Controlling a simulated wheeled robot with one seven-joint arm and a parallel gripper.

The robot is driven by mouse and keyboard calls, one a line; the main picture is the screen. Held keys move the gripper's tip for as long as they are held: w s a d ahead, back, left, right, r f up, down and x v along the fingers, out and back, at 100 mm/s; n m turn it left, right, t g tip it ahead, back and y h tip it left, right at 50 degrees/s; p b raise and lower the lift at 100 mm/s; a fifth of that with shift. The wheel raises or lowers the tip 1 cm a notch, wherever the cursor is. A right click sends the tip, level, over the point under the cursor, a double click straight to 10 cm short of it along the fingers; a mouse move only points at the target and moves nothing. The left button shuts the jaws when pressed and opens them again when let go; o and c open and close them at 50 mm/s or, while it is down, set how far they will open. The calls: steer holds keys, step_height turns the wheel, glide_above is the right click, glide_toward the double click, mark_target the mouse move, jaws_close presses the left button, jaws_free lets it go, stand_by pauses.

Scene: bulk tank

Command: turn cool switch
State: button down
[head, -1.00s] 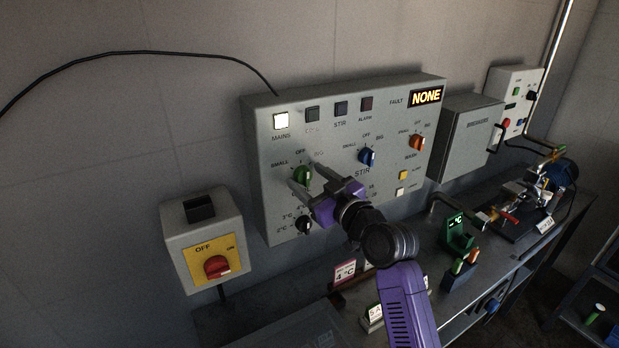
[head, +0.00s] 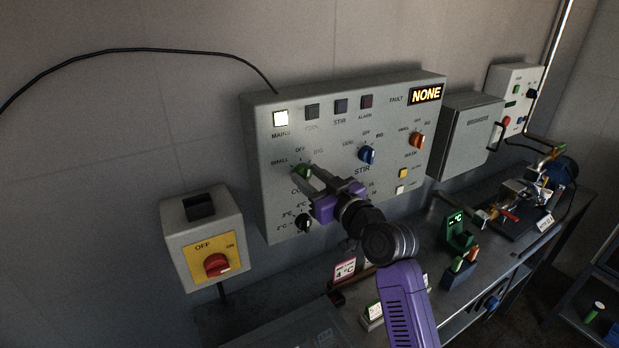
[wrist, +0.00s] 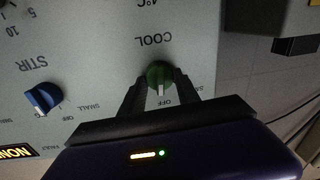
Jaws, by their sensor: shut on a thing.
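The green cool switch (head: 301,171) is on the left part of the grey control panel, below the lit MAINS lamp (head: 281,119). My gripper (head: 307,178) is at the switch, its fingers closed around the knob. In the wrist view the green knob (wrist: 159,74) sits between the two dark fingertips, under the upside-down COOL label. Its white pointer line is directed at OFF. The COOL lamp (head: 312,111) is dark. In the head view my fingers hide part of the knob.
The blue STIR knob (head: 367,155) and orange WASH knob (head: 417,140) are to the right. A black temperature dial (head: 304,223) is below. The red mains switch (head: 217,265) is on a box at lower left. The fault display (head: 426,94) reads NONE.

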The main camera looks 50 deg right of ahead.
steer(key=m, duration=0.4)
steer(key=shift+f, duration=0.1)
steer(key=shift+d+m+p, duration=0.1)
steer(key=shift+m+p, duration=0.6)
steer(key=shift+m, duration=1.5)
steer(key=c, duration=0.9)
jaws_free()
